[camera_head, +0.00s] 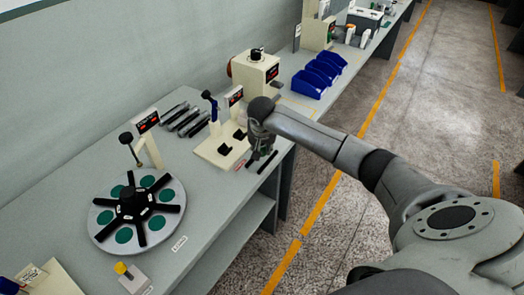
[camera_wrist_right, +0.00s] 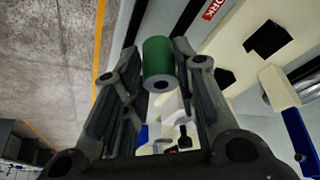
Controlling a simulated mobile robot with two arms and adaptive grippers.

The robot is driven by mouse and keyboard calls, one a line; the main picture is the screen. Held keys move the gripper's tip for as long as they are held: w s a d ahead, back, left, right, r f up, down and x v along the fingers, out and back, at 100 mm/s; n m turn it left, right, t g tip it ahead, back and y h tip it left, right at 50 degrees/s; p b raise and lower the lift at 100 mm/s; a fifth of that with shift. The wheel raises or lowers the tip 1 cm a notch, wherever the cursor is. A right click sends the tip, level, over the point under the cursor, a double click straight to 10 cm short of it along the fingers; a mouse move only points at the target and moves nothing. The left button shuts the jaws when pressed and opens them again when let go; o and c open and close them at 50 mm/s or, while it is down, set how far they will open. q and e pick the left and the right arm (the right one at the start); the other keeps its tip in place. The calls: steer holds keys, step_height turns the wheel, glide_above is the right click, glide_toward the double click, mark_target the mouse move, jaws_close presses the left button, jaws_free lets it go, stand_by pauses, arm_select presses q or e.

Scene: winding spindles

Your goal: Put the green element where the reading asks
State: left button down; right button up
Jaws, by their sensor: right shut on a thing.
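The green element (camera_wrist_right: 158,62) is a green cylinder with a dark hole in its end, between the fingers of my right gripper (camera_wrist_right: 158,58) in the right wrist view. In the head view my right gripper (camera_head: 261,158) is shut on it, above the front edge of the bench, just right of a cream fixture (camera_head: 214,153) with black blocks and a blue-handled lever. The element is mostly hidden by the gripper there. A display with red characters (camera_head: 235,96) stands behind that fixture; its reading is too small to make out. My left gripper is not in view.
A round dial plate (camera_head: 101,237) with green discs and black spokes lies at left, near a second red-lettered display (camera_head: 148,122). Several dark bars (camera_head: 183,118) lie behind. A cream box (camera_head: 251,73) and blue bins (camera_head: 318,76) stand farther along the bench.

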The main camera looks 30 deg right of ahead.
mark_target(262, 156)
step_height(262, 156, down, 2)
steer(key=shift+f+p, duration=0.15)
steer(key=shift+p, duration=0.45)
steer(key=shift+f, duration=0.4)
steer(key=shift+s+f, duration=0.1)
steer(key=shift+f, duration=0.15)
steer(key=shift+s+a+f, duration=0.15)
steer(key=shift+s+f, duration=0.1)
steer(key=shift+f, duration=0.05)
steer(key=o, duration=0.8)
steer(key=shift+f, duration=0.15)
steer(key=shift+c, duration=0.2)
steer(key=shift+o, duration=1.1)
steer(key=shift+f, duration=0.2)
